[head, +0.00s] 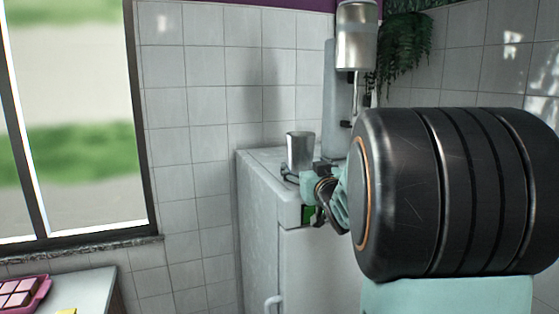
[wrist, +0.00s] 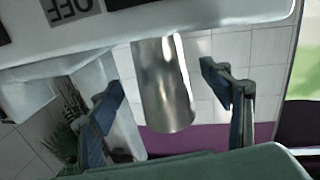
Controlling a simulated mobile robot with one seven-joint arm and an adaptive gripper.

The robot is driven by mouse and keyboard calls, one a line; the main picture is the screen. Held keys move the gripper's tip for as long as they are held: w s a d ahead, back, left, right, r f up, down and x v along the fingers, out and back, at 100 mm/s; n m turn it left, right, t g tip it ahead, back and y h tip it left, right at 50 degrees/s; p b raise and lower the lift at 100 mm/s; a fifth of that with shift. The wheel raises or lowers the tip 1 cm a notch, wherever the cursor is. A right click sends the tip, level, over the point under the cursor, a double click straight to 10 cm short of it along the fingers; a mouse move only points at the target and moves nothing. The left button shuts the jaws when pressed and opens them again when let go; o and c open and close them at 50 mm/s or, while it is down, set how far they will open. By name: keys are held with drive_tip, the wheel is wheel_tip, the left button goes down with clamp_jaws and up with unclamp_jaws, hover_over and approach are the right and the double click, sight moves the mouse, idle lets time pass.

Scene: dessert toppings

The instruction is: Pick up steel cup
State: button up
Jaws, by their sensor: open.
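The steel cup (head: 300,152) stands upright on the white cabinet top in the head view, near its front edge. In the wrist view, which is upside down, the steel cup (wrist: 164,88) is a shiny cylinder between the two fingers. My gripper (wrist: 161,79) is open, with one finger on each side of the cup. A gap shows between the cup and each finger in the wrist view. In the head view my gripper (head: 295,176) is low at the cup's base and partly hidden by my dark arm link.
The white cabinet (head: 262,215) stands against a tiled wall. A mixer (head: 357,45) with a metal cup rises behind the steel cup, near a hanging plant (head: 405,45). A window (head: 70,115) is at left. A pink tray (head: 22,292) sits on a counter at lower left.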

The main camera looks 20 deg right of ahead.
sight(301, 161)
drive_tip(key=shift+w+d+p, duration=0.2)
drive_tip(key=shift+w+p, duration=0.35)
drive_tip(key=shift+w, duration=0.7)
drive_tip(key=shift+w+d+p, duration=0.15)
drive_tip(key=shift+w+p, duration=0.35)
drive_tip(key=shift+w, duration=0.75)
drive_tip(key=c, duration=1.6)
drive_tip(key=shift+r, duration=0.1)
drive_tip(key=shift+c, duration=0.2)
